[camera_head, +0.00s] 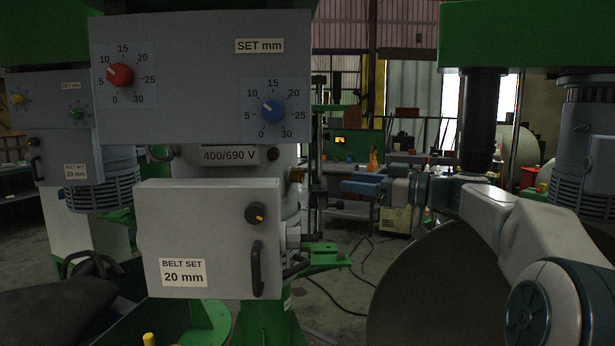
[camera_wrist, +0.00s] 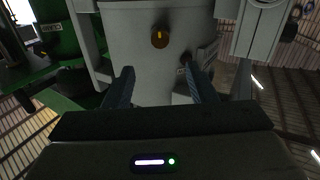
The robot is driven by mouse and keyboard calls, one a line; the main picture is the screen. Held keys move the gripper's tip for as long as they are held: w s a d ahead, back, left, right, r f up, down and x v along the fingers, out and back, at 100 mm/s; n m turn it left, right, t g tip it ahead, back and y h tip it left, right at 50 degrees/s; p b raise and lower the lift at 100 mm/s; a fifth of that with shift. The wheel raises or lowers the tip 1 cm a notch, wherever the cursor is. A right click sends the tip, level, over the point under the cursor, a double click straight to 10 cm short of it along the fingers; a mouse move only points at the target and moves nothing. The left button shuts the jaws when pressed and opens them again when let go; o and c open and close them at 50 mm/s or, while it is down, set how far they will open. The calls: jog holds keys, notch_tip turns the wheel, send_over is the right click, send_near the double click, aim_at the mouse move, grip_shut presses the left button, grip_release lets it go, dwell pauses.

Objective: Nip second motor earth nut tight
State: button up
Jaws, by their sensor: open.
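No earth nut can be made out in either view. A grey box marked BELT SET 20 mm (camera_head: 205,238) hangs on the middle machine, with a black knob (camera_head: 255,213) and a dark handle (camera_head: 256,268). A 400/690 V plate (camera_head: 230,155) shows above it, partly covered by the upper panel. My gripper (camera_wrist: 160,85) is open in the wrist view, with two dark blue-grey fingers apart and nothing seen between them. Beyond them is a pale box face (camera_wrist: 140,55) with a black, yellow-marked knob (camera_wrist: 160,38). In the head view my arm reaches in from the right.
A grey SET mm panel (camera_head: 200,75) with red and blue dials overhangs the box. A green bracket (camera_head: 325,257) sticks out right of it. Ribbed motors stand at left (camera_head: 103,190) and right (camera_head: 590,130). A large round vessel (camera_head: 430,285) fills the lower right.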

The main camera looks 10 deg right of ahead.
aim_at(302, 177)
jog(key=p+x, duration=0.3)
jog(key=x, duration=0.9)
jog(key=shift+f+p, duration=0.1)
jog(key=shift+p, duration=0.2)
jog(key=shift+s, duration=0.1)
jog(key=c, duration=1)
